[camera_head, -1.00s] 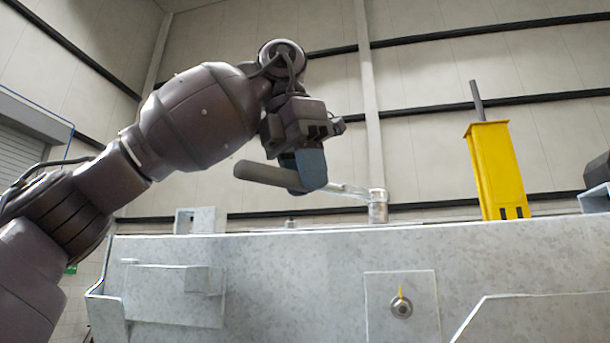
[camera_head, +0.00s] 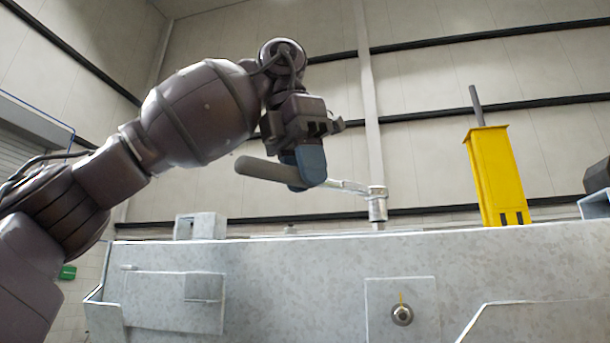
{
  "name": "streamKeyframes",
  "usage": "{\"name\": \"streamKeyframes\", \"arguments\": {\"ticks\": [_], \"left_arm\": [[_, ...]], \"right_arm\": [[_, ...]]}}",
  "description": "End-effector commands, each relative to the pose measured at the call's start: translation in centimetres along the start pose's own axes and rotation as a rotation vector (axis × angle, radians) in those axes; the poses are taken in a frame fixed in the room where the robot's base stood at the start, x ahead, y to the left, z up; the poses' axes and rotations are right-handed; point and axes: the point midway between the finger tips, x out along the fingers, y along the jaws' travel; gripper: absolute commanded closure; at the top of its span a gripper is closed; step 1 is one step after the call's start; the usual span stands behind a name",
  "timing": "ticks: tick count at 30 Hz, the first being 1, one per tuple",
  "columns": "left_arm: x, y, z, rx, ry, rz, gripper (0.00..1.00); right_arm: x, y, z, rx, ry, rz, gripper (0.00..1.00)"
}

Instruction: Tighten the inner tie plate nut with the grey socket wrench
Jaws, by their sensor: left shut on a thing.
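My left gripper (camera_head: 307,162) is above the grey steel frame (camera_head: 290,262), shut on the handle of the grey socket wrench (camera_head: 264,170). The wrench lies roughly level, its thick grip pointing left and its silver socket head (camera_head: 378,206) at the right. The socket points down at the frame's top edge; I cannot tell whether it sits on a nut, as the frame edge hides what is below it. A nut with a yellow mark (camera_head: 402,314) shows on a square plate (camera_head: 385,290) on the frame's front face. My right gripper is not in view.
A yellow upright post (camera_head: 496,175) with a grey rod stands right of the wrench. A small grey block (camera_head: 200,226) stands at the frame's top left. A raised plate edge (camera_head: 540,298) is at lower right. Space between socket and yellow post is open.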

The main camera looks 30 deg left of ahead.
Motion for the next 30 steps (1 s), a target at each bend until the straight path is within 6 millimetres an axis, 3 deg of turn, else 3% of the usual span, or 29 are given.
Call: {"name": "streamKeyframes", "arguments": {"ticks": [30], "left_arm": [[-1.05, -0.06, 0.28, 0.0, -0.002, -0.001, 1.0]], "right_arm": [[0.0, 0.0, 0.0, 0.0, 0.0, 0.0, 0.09]]}}
